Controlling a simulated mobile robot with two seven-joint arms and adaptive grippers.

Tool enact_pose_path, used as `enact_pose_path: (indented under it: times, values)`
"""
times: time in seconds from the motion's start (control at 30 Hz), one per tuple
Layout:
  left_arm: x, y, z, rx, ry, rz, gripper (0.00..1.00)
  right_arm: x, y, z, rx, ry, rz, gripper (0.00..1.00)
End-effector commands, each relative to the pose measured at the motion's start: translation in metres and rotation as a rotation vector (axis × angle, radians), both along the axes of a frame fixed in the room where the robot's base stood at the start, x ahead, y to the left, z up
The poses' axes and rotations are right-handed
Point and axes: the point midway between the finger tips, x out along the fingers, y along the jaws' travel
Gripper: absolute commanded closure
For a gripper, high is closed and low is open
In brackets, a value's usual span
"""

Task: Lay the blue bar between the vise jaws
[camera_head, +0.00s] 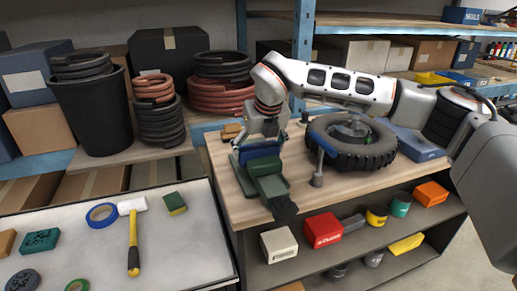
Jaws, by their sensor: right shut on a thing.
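My right gripper (264,138) hangs over the green vise (268,185) at the left part of the wooden workbench, its arm coming in from the right. It is shut on the blue bar (262,150). The bar shows as a dark blue strip just below the fingers, at the vise's jaws. I cannot tell whether it rests on the vise or is held slightly above it. The gripper hides part of the bar and the far jaw. My left gripper is not in view.
A tyre (375,155) lies on the workbench (345,186) right of the vise, with a grey post (318,172) between them. A blue case (415,145) sits farther right. A white-topped table (185,245) with a hammer (133,240) and tape rolls stands at lower left.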

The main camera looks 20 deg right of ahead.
Motion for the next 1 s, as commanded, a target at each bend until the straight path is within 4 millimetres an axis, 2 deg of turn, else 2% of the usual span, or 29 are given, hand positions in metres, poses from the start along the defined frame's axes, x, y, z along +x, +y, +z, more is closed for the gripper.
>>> enact_pose_path:
  times: [0.17,0.2,0.27,1.0]
  values:
    - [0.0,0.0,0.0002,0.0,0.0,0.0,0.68,0.0006,0.0001,0.002,0.001,-0.003,0.0,0.57]
    - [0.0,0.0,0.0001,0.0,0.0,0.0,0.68,0.0006,0.0001,0.002,0.001,-0.003,0.0,0.15]
    - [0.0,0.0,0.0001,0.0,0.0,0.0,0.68,0.0006,0.0001,0.002,0.001,-0.003,0.0,0.0]
    - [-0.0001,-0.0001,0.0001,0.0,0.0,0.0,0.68,-0.0001,0.0,0.0003,0.0,0.0,0.0,0.0]
